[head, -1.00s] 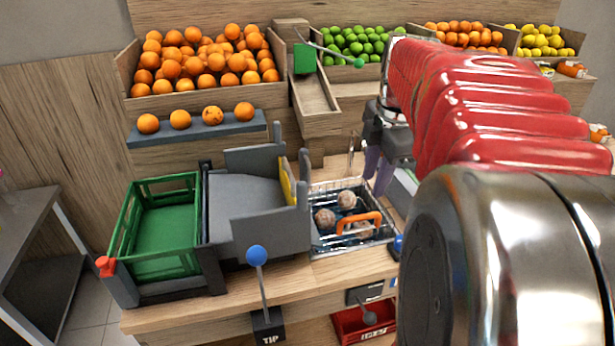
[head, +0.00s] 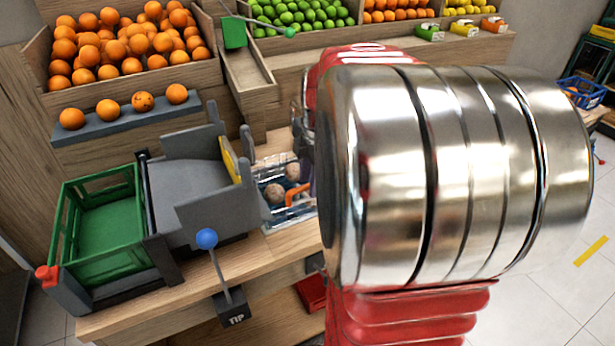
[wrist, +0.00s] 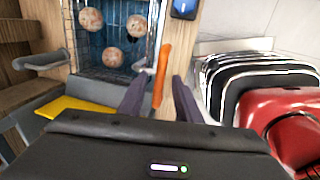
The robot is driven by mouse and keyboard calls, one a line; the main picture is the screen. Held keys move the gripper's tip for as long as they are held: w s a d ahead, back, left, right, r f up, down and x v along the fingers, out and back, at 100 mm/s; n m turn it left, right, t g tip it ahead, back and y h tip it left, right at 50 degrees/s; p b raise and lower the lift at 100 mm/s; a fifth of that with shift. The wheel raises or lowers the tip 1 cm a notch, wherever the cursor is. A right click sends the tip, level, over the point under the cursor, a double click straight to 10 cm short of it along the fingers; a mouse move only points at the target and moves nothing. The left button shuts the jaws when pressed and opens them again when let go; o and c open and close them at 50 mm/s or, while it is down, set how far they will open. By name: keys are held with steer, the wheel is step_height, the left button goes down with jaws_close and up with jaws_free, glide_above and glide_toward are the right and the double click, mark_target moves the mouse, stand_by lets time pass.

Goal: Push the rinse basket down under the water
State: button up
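The wire rinse basket (head: 268,176) sits in the sink in the counter, partly hidden behind my arm in the head view. It holds brownish, dirty-looking oranges (wrist: 113,57), with blue water visible through the wires. Its orange handle (head: 297,194) shows in the head view; in the wrist view the handle (wrist: 162,72) stands at the basket's near right side. My gripper (wrist: 159,82) has two dark purple fingers spread apart, one on each side of the handle in the picture. Gaps show between handle and fingers; whether either touches is unclear. My arm hides most of the gripper in the head view.
A grey tipping tray (head: 190,185) and a green crate (head: 105,222) stand left of the basket. A blue-knobbed lever (head: 207,239) marked TIP stands at the front. A blue switch (wrist: 184,8) is right of the basket. Fruit bins line the back.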

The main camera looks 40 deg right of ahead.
jaws_close()
stand_by(0.3)
stand_by(0.4)
